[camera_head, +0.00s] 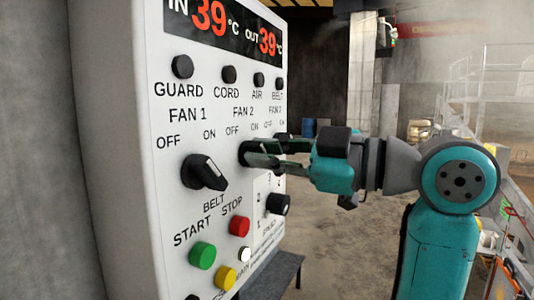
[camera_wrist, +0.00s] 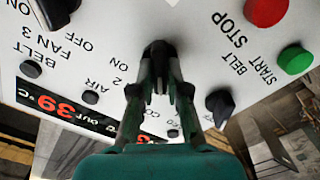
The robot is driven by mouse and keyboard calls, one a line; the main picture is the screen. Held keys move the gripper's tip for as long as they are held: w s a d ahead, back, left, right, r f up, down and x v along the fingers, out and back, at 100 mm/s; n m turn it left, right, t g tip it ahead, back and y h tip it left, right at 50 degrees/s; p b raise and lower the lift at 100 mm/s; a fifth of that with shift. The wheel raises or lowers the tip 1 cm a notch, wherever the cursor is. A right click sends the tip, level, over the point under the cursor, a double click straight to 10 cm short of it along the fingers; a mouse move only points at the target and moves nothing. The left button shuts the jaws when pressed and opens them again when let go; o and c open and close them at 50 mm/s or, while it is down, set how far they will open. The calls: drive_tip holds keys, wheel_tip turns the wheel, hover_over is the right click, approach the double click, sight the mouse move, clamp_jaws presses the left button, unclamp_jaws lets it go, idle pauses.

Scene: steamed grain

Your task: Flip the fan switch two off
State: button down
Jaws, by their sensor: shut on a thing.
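The fan 2 switch is a black rotary knob (camera_head: 243,154) on the white control panel (camera_head: 120,150), under the FAN 2 label and its OFF and ON marks. My gripper (camera_head: 262,154) reaches in from the right and its fingers are closed around this knob. In the wrist view the panel appears upside down, with the knob (camera_wrist: 158,46) between the fingertips of my gripper (camera_wrist: 159,75). The fingers cover much of the knob, so I cannot tell which mark it points to.
The fan 1 knob (camera_head: 204,172) sits left of my gripper. A green button (camera_head: 202,255) and a red button (camera_head: 239,226) are below. The fan 3 knob (camera_wrist: 57,10) is close on the other side. The display (camera_head: 225,28) shows two 39 °C readings.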

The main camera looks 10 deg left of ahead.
drive_tip(key=c, duration=1.2)
unclamp_jaws()
drive_tip(key=shift+o, duration=0.2)
drive_tip(key=v, duration=1.2)
